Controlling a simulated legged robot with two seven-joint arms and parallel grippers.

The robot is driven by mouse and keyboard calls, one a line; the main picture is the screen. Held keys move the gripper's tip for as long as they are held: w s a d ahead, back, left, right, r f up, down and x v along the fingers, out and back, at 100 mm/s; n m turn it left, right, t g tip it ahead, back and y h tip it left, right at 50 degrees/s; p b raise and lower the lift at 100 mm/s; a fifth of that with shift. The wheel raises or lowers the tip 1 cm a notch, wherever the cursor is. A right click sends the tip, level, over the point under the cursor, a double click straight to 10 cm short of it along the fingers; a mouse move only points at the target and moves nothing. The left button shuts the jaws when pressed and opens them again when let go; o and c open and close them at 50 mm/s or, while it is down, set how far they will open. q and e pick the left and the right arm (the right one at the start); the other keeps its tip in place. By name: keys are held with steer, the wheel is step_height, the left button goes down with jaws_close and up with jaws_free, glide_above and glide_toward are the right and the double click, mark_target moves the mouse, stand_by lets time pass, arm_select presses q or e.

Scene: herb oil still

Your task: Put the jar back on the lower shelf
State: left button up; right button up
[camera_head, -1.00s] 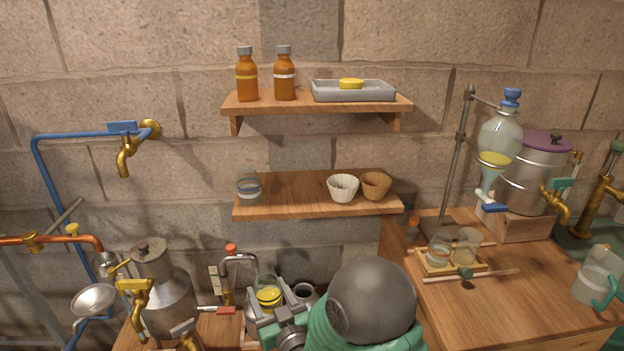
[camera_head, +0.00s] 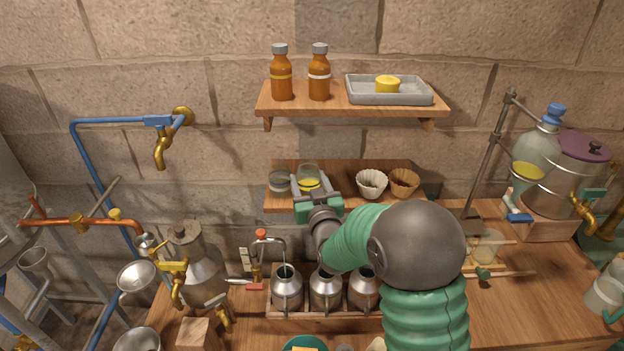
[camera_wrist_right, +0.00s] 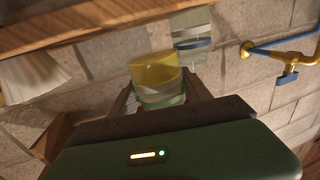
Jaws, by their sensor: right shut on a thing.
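The jar (camera_head: 309,180), clear glass with yellow contents, is held in my right gripper (camera_head: 317,195) at the left part of the lower shelf (camera_head: 345,194). It also shows in the right wrist view (camera_wrist_right: 157,80), between the two fingers. The gripper hides its lower part in the head view, and I cannot tell whether it touches the shelf board. A second glass jar with a blue band (camera_head: 279,182) stands on the shelf just left of it; it is close by in the wrist view too (camera_wrist_right: 192,40). My left gripper is not in view.
The upper shelf (camera_head: 350,109) overhangs, holding two amber bottles and a grey tray (camera_head: 415,97). Metal cans (camera_head: 287,290) stand below.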

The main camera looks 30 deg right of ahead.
steer(key=w+d, duration=0.2)
steer(key=w, duration=0.1)
steer(key=w+d, duration=0.1)
steer(key=shift+w+d+f, duration=0.15)
steer(key=shift+d+f, duration=0.15)
steer(key=f, duration=0.3)
steer(key=shift+a+f, duration=0.2)
steer(key=o, duration=1.3)
steer(key=shift+d, duration=0.1)
